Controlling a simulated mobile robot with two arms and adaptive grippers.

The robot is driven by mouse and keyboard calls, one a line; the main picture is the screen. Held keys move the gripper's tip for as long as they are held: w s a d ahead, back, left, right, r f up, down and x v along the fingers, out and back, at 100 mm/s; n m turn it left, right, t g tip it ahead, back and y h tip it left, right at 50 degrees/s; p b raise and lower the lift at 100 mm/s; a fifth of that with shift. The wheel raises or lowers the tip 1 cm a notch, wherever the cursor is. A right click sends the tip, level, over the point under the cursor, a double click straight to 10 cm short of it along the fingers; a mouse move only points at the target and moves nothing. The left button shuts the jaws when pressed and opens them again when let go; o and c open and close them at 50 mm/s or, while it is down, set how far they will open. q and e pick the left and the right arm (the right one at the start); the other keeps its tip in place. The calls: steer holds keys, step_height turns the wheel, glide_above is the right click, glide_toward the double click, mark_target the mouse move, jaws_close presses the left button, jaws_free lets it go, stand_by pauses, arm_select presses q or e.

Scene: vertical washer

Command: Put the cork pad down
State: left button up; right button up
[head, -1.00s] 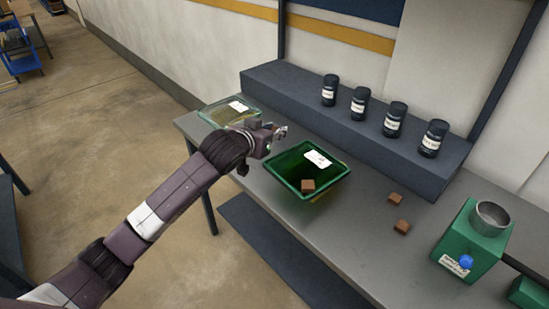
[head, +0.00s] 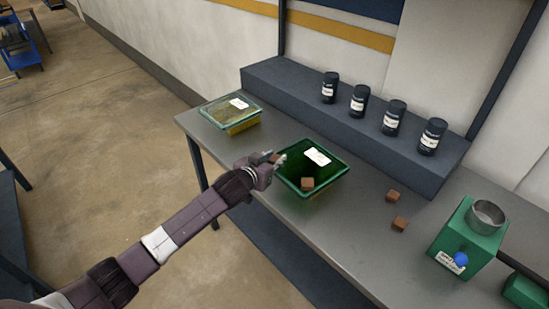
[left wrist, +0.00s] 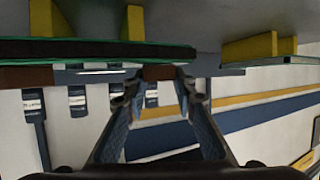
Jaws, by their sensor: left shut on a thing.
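My left gripper (head: 280,160) is at the left edge of the green tray (head: 328,180). In the left wrist view the left gripper (left wrist: 158,84) is shut on a small brown cork pad (left wrist: 158,72), held between its fingertips. In the head view the gripper mostly hides this pad. A second cork pad (head: 307,184) rests on the green tray near its front corner. Two more cork pads (head: 393,196) and (head: 399,224) lie on the table to the right of the tray. My right gripper is not in view.
A yellowish tray (head: 230,128) with a white label stands at the table's far left end. Several dark jars (head: 359,101) stand on the raised shelf behind. A green box with a metal cup (head: 466,248) stands at the right. Bare grey table (head: 345,235) lies in front.

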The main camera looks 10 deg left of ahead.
arm_select(q)
steer(key=shift+f, duration=0.1)
steer(key=o, duration=0.7)
steer(key=b+v, duration=0.2)
steer(key=v, duration=1)
steer(key=shift+a+r, duration=0.1)
steer(key=shift+r, duration=0.15)
